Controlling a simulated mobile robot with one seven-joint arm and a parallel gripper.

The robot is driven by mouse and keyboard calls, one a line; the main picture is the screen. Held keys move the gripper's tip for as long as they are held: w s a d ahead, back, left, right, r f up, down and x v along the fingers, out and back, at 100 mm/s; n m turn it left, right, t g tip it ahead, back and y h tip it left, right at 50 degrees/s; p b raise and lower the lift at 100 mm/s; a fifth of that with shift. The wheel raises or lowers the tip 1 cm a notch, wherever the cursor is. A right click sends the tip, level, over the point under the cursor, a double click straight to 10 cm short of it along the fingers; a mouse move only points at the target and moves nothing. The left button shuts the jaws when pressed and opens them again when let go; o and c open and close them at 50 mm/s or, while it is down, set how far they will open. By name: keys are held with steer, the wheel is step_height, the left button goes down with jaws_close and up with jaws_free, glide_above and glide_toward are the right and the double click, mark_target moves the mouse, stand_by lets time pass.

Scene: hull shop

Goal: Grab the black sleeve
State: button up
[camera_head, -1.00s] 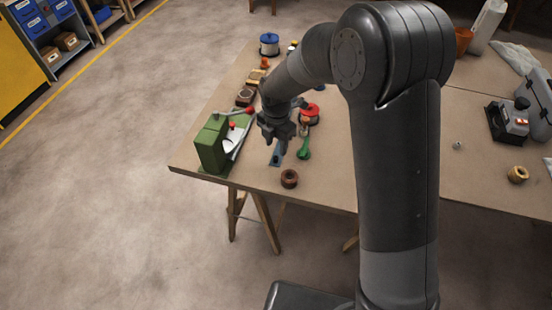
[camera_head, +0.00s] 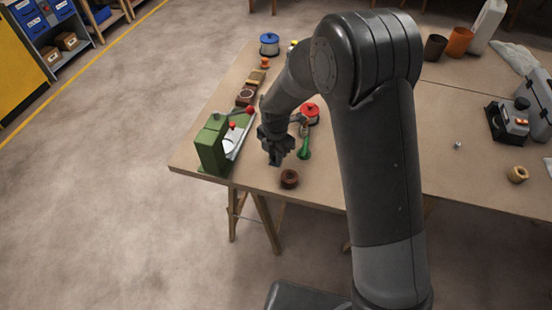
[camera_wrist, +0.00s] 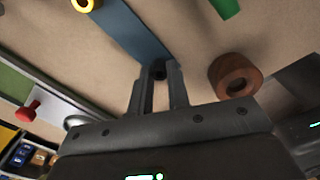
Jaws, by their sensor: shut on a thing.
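A small black sleeve (camera_wrist: 158,73) sits between my fingertips in the wrist view, at the end of a blue strip (camera_wrist: 132,28). My gripper (camera_wrist: 158,76) is shut on it, one finger on each side. Most of the sleeve is hidden by the fingers. In the head view my gripper (camera_head: 277,162) points down near the table's front left part and hides the sleeve and the strip. I cannot tell whether the sleeve is clear of the strip.
A brown ring (camera_head: 289,179) lies just right of my gripper and shows in the wrist view (camera_wrist: 236,75). A green press (camera_head: 211,146) with red knobs stands left. A green tool (camera_head: 304,150) and a red-topped spool (camera_head: 310,112) lie behind. The table's right half has clear room.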

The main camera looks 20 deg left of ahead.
jaws_close()
steer(key=shift+r, duration=0.15)
